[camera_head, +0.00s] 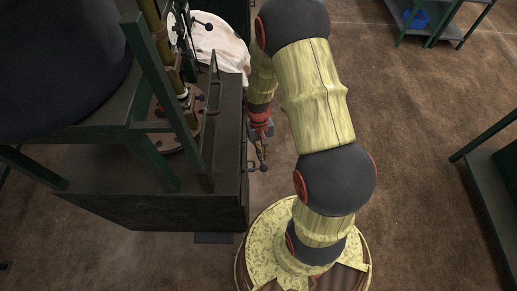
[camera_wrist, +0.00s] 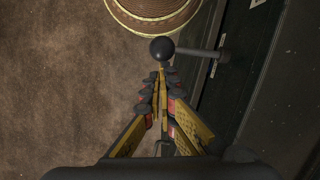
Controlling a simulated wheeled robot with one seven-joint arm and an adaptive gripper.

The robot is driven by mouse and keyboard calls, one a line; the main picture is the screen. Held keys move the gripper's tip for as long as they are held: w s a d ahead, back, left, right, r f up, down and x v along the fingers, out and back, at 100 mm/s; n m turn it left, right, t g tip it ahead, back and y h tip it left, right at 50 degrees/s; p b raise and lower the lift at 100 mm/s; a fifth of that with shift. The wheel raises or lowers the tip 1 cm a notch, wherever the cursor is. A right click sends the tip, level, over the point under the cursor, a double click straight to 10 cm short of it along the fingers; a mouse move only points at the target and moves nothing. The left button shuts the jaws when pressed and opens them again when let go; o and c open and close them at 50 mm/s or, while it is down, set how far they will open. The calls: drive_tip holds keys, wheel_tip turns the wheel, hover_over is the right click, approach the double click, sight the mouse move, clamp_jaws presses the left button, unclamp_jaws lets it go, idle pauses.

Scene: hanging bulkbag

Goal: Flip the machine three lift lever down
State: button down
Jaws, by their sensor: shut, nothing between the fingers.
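A dark lever with a round black ball knob (camera_wrist: 162,48) sticks out from the side of the dark green machine cabinet (camera_wrist: 240,75) in the wrist view. Its thin rod runs right to a mount on the cabinet face. In the head view the lever (camera_head: 257,168) shows low on the cabinet's right side. My gripper (camera_wrist: 160,76) is shut and empty, its yellow and black fingertips just short of the knob in the picture. I cannot tell whether they touch it. In the head view my gripper (camera_head: 262,157) is small and partly hidden beside the cabinet.
The green machine frame (camera_head: 160,100) and a large dark bag (camera_head: 60,65) fill the left. A pale sack (camera_head: 222,48) lies behind. A shelf with a blue item (camera_head: 415,18) stands far right. Brown floor (camera_head: 415,120) is open to the right.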

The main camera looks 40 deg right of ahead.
sight(266, 169)
drive_tip(key=s+m+p, duration=0.2)
drive_tip(key=s+m, duration=0.1)
drive_tip(key=shift+a+r+m+y, duration=0.2)
drive_tip(key=shift+m+y, duration=0.1)
drive_tip(key=shift+y, duration=0.1)
drive_tip(key=shift+s+a+f+m+t+p, duration=0.1)
drive_tip(key=shift+s+a+m+t+p, duration=0.25)
drive_tip(key=shift+s+m, duration=0.3)
drive_tip(key=shift+s+a+f+m+t+p, duration=0.15)
drive_tip(key=shift+s+m+p, duration=0.3)
drive_tip(key=shift+m, duration=0.4)
drive_tip(key=shift+r+y, duration=0.1)
drive_tip(key=shift+y, duration=0.2)
drive_tip(key=shift+r, duration=0.1)
drive_tip(key=p+v, duration=0.8)
drive_tip(key=v, duration=0.1)
drive_tip(key=shift+w+r, duration=0.2)
drive_tip(key=shift+r, duration=0.15)
